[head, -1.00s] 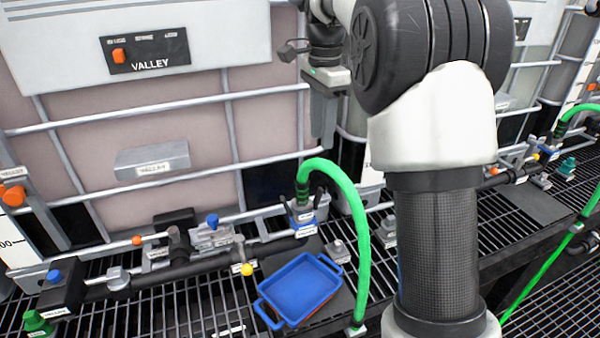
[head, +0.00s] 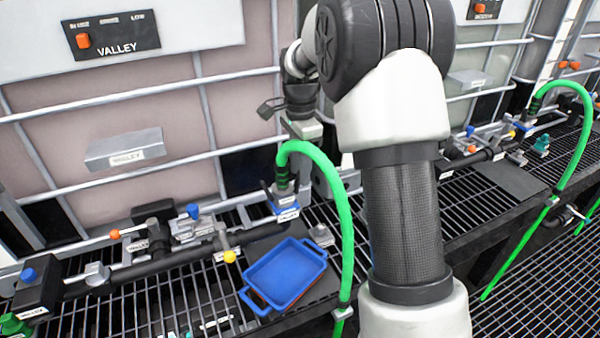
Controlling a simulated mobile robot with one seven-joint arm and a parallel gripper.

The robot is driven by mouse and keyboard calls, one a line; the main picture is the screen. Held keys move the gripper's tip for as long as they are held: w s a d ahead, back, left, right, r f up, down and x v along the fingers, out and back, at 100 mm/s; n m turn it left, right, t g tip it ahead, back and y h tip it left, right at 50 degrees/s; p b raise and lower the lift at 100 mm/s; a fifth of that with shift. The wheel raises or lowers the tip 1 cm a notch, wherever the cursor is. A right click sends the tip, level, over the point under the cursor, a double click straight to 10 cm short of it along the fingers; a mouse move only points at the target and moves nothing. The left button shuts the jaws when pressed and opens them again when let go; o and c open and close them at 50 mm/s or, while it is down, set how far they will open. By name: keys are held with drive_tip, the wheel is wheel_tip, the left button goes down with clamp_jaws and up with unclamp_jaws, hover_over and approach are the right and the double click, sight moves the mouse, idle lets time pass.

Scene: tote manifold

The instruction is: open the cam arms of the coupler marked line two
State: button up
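A coupler (head: 284,203) with a blue body and a small pale label stands at the end of the dark manifold pipe, with a green hose (head: 347,225) rising from its top. The label is too small to read, so I cannot tell whether it is line two. Dark cam arms show beside the coupler, but their exact position is unclear. My gripper (head: 303,130) hangs above the coupler, near the hose's bend and apart from the coupler as far as I can see. Its fingers are largely hidden behind the hose, so their opening is unclear.
A blue tray (head: 284,272) lies on a dark plate in front of the coupler. A yellow-knobbed valve handle (head: 229,256) is to its left. A caged tank with a VALLEY panel (head: 113,37) stands behind. Another green hose (head: 566,170) is at right, over black grating.

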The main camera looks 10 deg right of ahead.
drive_tip(key=shift+f, duration=0.65)
